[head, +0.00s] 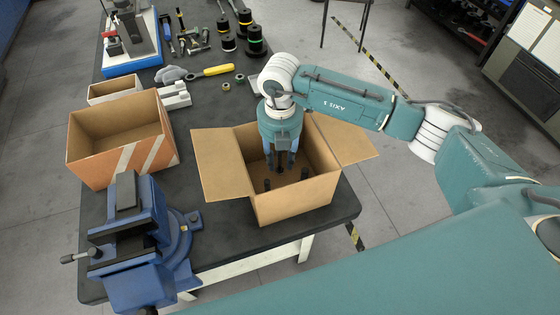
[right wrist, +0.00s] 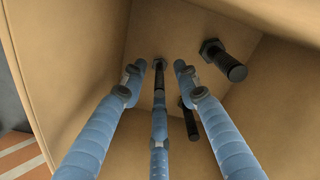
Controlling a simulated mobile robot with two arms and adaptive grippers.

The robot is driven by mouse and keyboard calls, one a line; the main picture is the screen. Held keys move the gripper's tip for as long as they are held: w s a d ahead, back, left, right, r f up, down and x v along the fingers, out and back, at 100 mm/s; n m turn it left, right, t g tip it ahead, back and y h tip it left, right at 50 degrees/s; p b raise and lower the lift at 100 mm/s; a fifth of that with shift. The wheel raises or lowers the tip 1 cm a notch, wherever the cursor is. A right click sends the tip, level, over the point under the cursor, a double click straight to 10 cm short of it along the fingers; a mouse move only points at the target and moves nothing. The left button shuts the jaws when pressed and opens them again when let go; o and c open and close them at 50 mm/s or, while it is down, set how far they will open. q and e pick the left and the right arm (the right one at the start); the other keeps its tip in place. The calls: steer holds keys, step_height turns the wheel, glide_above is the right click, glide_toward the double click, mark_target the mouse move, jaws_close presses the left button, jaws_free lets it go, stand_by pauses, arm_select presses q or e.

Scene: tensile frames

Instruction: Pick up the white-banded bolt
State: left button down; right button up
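My right gripper (head: 280,165) points down into the open cardboard box (head: 290,207) on the bench. In the right wrist view its blue fingers (right wrist: 160,72) are spread apart. A dark bolt (right wrist: 158,66) shows between the fingertips, partly hidden by the middle finger; I cannot tell whether any finger touches it. My left gripper is not in view.
The box walls and open flaps (head: 222,163) stand close around the right gripper. A blue vise (head: 135,240) and a striped carton (head: 120,138) are to the left. Banded cylinders (head: 254,40), a yellow-handled tool (head: 217,70) and small bolts are farther back.

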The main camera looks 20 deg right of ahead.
steer(key=shift+f, duration=0.25)
jaws_close()
steer(key=shift+w+r, duration=0.1)
